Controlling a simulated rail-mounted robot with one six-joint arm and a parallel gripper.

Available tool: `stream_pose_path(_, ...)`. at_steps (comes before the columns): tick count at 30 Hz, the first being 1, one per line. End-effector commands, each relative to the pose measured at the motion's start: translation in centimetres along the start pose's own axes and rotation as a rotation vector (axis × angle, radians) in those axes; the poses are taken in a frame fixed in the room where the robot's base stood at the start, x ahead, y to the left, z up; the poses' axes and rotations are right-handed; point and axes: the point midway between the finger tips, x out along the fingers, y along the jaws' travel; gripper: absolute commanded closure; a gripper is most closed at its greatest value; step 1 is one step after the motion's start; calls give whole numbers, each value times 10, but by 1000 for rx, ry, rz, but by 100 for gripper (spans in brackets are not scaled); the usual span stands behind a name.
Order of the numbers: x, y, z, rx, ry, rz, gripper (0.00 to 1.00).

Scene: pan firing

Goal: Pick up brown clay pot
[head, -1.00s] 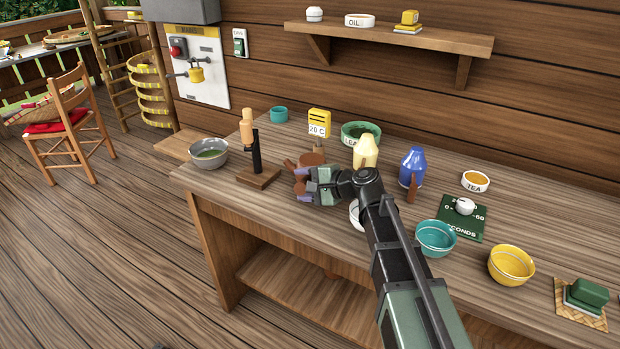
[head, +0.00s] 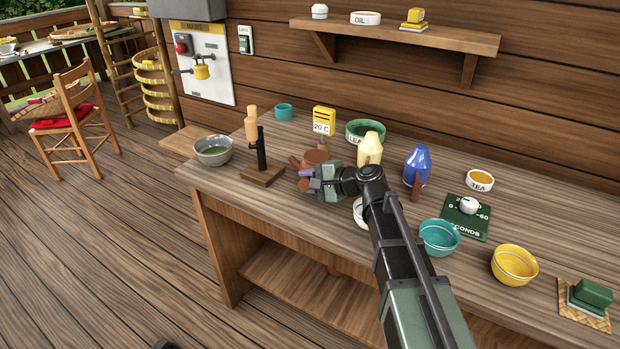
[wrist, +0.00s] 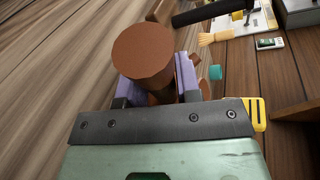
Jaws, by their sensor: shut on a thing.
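The brown clay pot (head: 317,157) is on the left part of the bench in the head view, partly hidden by my gripper (head: 308,184). In the wrist view a brown round piece with a flat top (wrist: 145,52) stands between the purple fingers of my gripper (wrist: 157,72). The fingers are shut on it, one on each side. More brown parts show behind the right finger. I cannot tell whether the pot's base touches the bench.
A wooden stand with a black handle (head: 260,160) and a grey bowl (head: 213,152) are to the left. A yellow 20 C sign (head: 324,120), a green bowl (head: 365,132), a cream bottle (head: 369,150) and a blue bottle (head: 417,167) stand behind and right.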

Motion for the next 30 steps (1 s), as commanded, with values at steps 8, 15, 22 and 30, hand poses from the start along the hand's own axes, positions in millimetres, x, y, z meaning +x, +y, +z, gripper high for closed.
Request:
stream_pose_path(8, -16, -45, 16, 0, 0, 0, 100)
stream_pose_path(15, -43, -124, 43, 0, 0, 0, 100)
stream_pose_path(22, -60, -173, 60, 0, 0, 0, 100)
stream_pose_path(30, -62, -177, 62, 0, 0, 0, 100)
